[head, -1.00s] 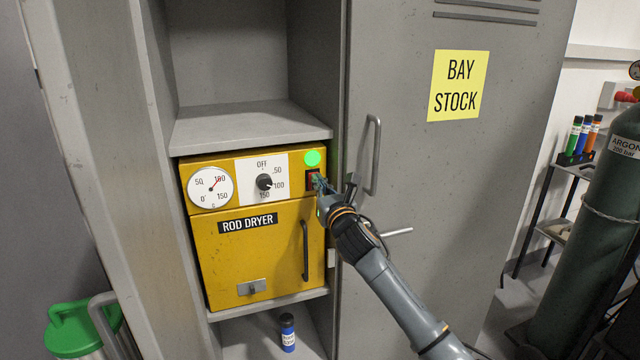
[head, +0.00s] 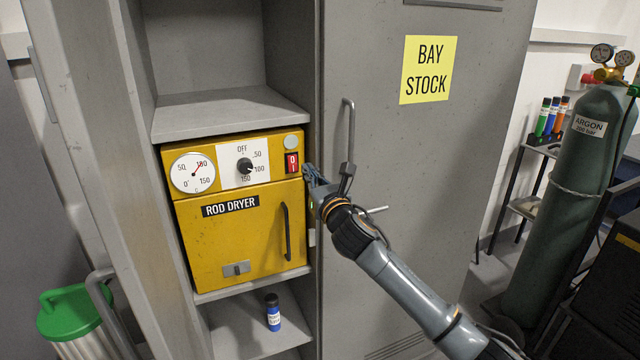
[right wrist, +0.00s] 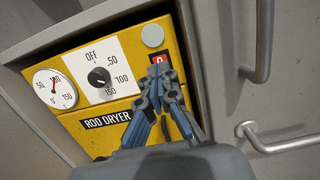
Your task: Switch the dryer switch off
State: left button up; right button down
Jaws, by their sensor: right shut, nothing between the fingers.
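The yellow rod dryer (head: 240,235) stands in the open locker bay. Its red rocker switch (head: 292,163), marked 0 and I, is at the upper right of its front panel. The round lamp (head: 291,142) above the switch is pale and unlit; it also shows in the right wrist view (right wrist: 153,36). My right gripper (head: 308,172) is shut and empty, just right of the switch and apart from it in the head view. In the right wrist view its fingers (right wrist: 159,72) cover the lower part of the switch (right wrist: 160,59). My left gripper is not in view.
A grey locker door (head: 400,190) with an upright handle (head: 349,140) is right beside my right gripper. A blue bottle (head: 273,312) stands on the shelf below the dryer. A green argon cylinder (head: 560,220) stands at the right.

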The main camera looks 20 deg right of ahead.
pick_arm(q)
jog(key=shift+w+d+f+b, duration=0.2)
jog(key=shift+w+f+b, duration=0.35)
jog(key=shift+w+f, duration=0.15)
pick_arm(e)
jog(key=s+r, duration=0.1)
jog(key=s, duration=0.5)
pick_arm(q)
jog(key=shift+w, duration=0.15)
pick_arm(e)
jog(key=shift+s+r, duration=0.1)
jog(key=shift+s, duration=0.1)
